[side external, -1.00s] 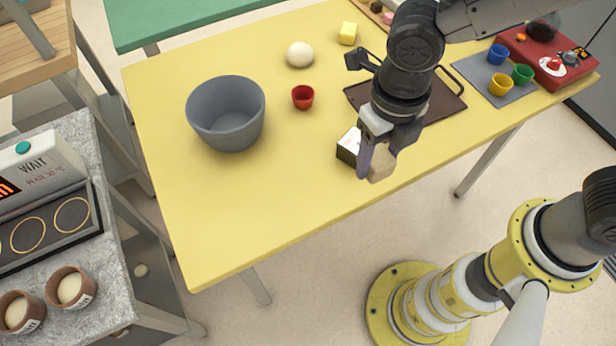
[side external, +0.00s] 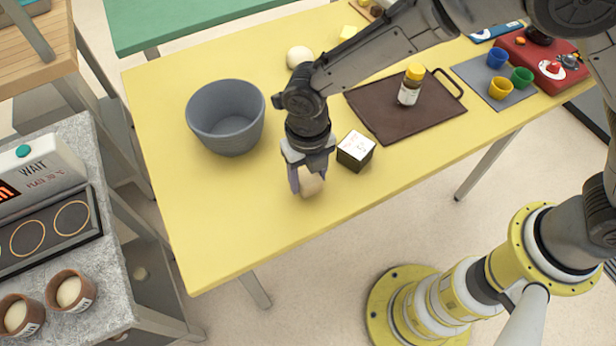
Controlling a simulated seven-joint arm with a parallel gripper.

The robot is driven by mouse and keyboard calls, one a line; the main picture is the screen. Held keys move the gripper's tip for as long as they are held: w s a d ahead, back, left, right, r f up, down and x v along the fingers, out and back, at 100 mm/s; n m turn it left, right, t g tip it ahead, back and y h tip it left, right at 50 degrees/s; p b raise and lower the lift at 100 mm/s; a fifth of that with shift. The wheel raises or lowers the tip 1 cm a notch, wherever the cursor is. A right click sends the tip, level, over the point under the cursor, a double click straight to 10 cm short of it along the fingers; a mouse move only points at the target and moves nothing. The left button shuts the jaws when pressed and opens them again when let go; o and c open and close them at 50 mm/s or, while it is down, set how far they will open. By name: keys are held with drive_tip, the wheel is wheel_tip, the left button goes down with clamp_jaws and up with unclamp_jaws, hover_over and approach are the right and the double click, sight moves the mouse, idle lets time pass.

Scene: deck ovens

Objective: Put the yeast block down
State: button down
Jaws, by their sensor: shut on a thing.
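The yeast block, a small beige block (side external: 313,185), is between the fingers of my gripper (side external: 307,187). My gripper points down and is shut on the block, over the front middle of the yellow table (side external: 230,215). One finger hides part of the block. I cannot tell whether its underside touches the table or hangs just above it.
A black cube with a white printed top (side external: 356,150) stands close to the right. A grey bowl (side external: 226,117) stands left. A brown board (side external: 385,118) carries a yellow-capped bottle (side external: 410,85). A white ball (side external: 299,56) lies behind. The table's front left is clear.

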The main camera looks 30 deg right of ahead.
sight(308, 176)
drive_tip(key=shift+f, duration=0.6)
drive_tip(key=shift+f, duration=0.1)
drive_tip(key=shift+c, duration=1.1)
unclamp_jaws()
drive_tip(key=shift+f, duration=0.1)
wheel_tip(308, 176, up, 12)
drive_tip(key=shift+r, duration=0.25)
